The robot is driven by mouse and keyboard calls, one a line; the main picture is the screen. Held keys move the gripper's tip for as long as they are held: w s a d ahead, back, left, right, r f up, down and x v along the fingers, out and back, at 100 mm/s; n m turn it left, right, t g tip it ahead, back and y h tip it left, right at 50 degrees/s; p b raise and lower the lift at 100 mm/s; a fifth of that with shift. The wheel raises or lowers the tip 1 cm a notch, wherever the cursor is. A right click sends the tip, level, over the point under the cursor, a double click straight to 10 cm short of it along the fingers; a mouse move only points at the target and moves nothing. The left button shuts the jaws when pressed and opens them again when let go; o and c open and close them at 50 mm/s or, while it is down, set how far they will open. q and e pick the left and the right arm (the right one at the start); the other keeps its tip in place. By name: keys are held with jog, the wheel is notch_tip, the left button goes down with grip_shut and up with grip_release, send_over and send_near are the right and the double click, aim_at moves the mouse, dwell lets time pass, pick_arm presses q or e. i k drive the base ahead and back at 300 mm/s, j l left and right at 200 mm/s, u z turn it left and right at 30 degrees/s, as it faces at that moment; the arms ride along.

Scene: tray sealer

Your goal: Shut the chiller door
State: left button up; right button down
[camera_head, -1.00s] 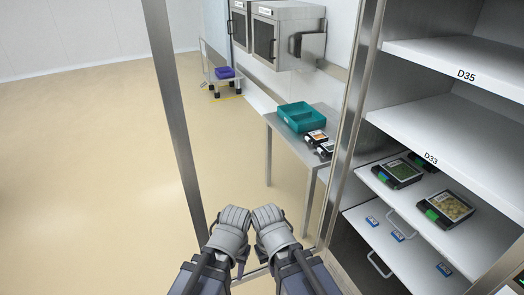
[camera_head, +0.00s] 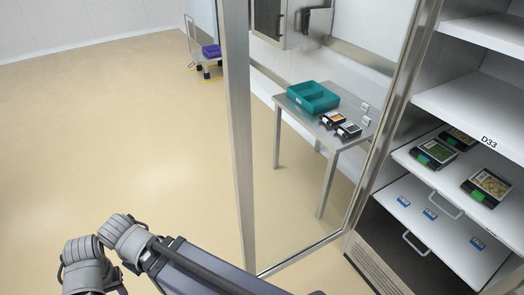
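The chiller door is a clear pane in a metal frame (camera_head: 240,150) and stands open, swung out from the left side of the chiller (camera_head: 400,130). The table behind shows through the pane. My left gripper (camera_head: 82,262) and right gripper (camera_head: 122,236) are close together at the lower left, to the left of the door's free edge. Both look like grey hands with curled fingers, and I see nothing held in them. My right forearm passes in front of the door's lower corner. Neither gripper appears to touch the door frame.
Shelves in the chiller hold several packed trays (camera_head: 486,187) and small blue packs (camera_head: 430,213). Behind the door a steel table (camera_head: 290,104) carries a teal bin (camera_head: 314,97) and two dark trays. A trolley (camera_head: 203,62) stands farther back. The floor at left is clear.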

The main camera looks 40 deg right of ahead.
aim_at(234, 15)
jog(key=i+j+u, duration=0.2)
jog(key=u, duration=0.15)
jog(key=i+j+u, duration=0.1)
jog(key=i+u, duration=0.25)
jog(key=i+j+z, duration=0.1)
jog(key=i+z, duration=0.15)
jog(key=i+j+z, duration=0.2)
jog(key=i, duration=0.2)
jog(key=i+z, duration=0.15)
jog(key=z, duration=0.3)
jog(key=i+z, duration=0.15)
jog(key=z, duration=0.3)
jog(key=i+j+z, duration=0.1)
jog(key=z, duration=0.35)
jog(key=i+z, duration=0.1)
jog(key=z, duration=0.3)
jog(key=i+j+z, duration=0.15)
jog(key=z, duration=0.25)
jog(key=i+j+z, duration=0.1)
jog(key=z, duration=0.35)
jog(key=j+z, duration=0.15)
jog(key=z, duration=0.25)
jog(key=i+j+z, duration=0.1)
jog(key=z, duration=0.3)
jog(key=i+j+z, duration=0.15)
jog(key=j+z, duration=0.7)
jog(key=i+l, duration=0.05)
